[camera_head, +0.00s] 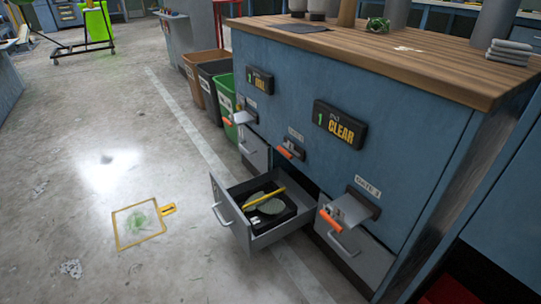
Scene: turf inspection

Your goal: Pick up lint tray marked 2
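In the drawer are a black item (290,208), a green oval pad (271,206) and a yellow stick (264,198). No number is readable on these. My gripper is not in view.
The blue cabinet (400,165) has a wooden top, orange-handled latches and a display reading "1 CLEAR" (341,125). Brown, black and green bins (228,97) stand beside it. Grey lint clumps (70,268) lie on the floor. The floor at left is mostly clear.

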